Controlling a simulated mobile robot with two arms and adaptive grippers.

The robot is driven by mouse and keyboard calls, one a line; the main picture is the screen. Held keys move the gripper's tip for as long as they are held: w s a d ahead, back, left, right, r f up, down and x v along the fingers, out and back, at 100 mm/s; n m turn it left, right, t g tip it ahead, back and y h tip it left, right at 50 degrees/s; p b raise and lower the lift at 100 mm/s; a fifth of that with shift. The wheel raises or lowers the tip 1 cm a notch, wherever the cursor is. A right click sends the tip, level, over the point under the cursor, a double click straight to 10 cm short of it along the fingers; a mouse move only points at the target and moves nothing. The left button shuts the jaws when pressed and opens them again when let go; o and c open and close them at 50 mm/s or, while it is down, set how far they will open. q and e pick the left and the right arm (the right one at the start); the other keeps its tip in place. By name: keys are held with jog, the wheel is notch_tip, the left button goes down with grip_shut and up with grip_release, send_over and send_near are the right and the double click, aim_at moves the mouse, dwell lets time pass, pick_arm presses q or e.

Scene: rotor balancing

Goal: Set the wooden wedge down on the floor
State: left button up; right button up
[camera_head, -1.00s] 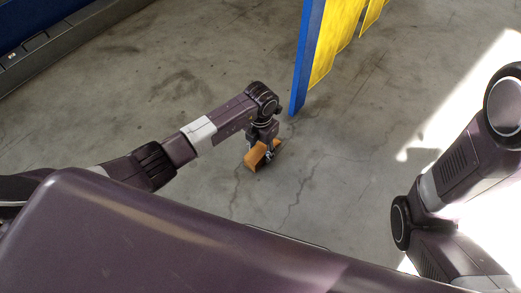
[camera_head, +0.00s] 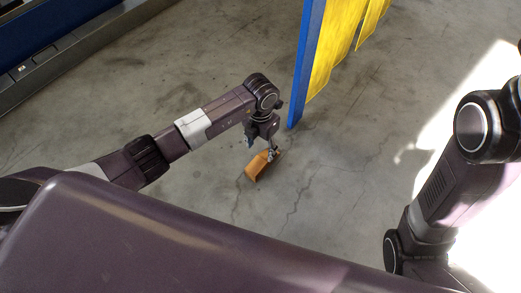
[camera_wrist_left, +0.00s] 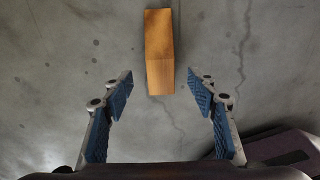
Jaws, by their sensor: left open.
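The wooden wedge (camera_head: 260,166) is an orange-brown block that rests on the concrete floor in the head view. It also shows in the left wrist view (camera_wrist_left: 159,55), at the top centre, ahead of the fingertips. My left gripper (camera_head: 262,149) is just above and behind the wedge in the head view. My right gripper is outside the frames; only part of my right arm shows at the right edge.
A blue post (camera_head: 307,65) with yellow strips (camera_head: 340,45) stands just beyond the wedge. A dark blue structure with a grey ledge (camera_head: 60,58) runs along the upper left. The cracked concrete floor (camera_head: 340,190) around the wedge is clear.

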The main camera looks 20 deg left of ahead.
pick_arm(q)
notch_tip(320, 180, up, 3)
jog(key=shift+f+p, duration=0.2)
jog(key=shift+p, duration=0.25)
